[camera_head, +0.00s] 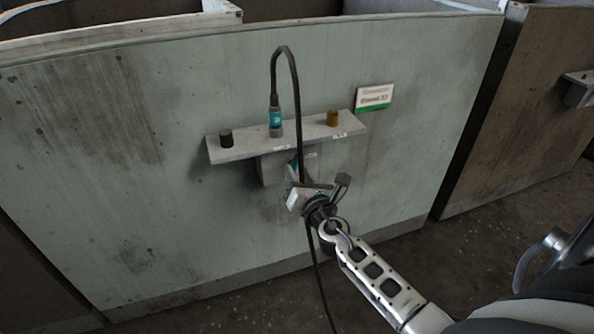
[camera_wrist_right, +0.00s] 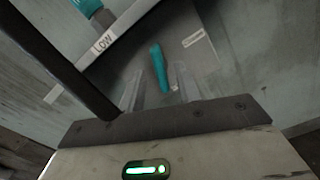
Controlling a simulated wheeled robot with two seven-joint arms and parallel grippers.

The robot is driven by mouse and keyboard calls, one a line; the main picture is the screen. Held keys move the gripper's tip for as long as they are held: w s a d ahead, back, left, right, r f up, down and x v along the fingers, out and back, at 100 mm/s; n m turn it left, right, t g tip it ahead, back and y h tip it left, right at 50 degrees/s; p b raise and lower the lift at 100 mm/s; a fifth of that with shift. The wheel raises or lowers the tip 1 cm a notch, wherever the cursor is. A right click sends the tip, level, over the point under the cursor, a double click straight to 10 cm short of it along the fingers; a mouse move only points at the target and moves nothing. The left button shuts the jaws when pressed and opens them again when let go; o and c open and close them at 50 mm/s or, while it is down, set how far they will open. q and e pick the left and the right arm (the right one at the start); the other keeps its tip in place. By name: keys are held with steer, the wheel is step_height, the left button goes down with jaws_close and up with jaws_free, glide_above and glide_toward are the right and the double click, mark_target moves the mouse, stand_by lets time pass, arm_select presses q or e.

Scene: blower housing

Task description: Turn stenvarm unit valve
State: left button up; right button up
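The valve's teal handle (camera_wrist_right: 160,68) stands out from a grey box under the shelf in the right wrist view. In the head view a small bit of teal (camera_head: 294,166) shows above my right gripper, partly hidden by the hose and the gripper. My right gripper (camera_head: 302,184) is at the front of the grey box (camera_head: 273,170). In the wrist view its two fingers (camera_wrist_right: 157,90) are apart, one on each side of the handle's near end, with gaps showing. The sign (camera_head: 373,97) hangs right of the shelf; its text is hard to read. My left gripper is not in view.
The shelf (camera_head: 240,150) on the pale wall carries a black cap (camera_head: 226,138), a teal connector (camera_head: 275,120) and a brass cap (camera_head: 333,118). A black hose (camera_head: 297,110) loops from the connector down past my right gripper. A label (camera_wrist_right: 104,41) reads LOW.

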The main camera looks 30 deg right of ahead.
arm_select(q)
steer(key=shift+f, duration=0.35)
arm_select(e)
steer(key=shift+x, duration=0.85)
jaws_close()
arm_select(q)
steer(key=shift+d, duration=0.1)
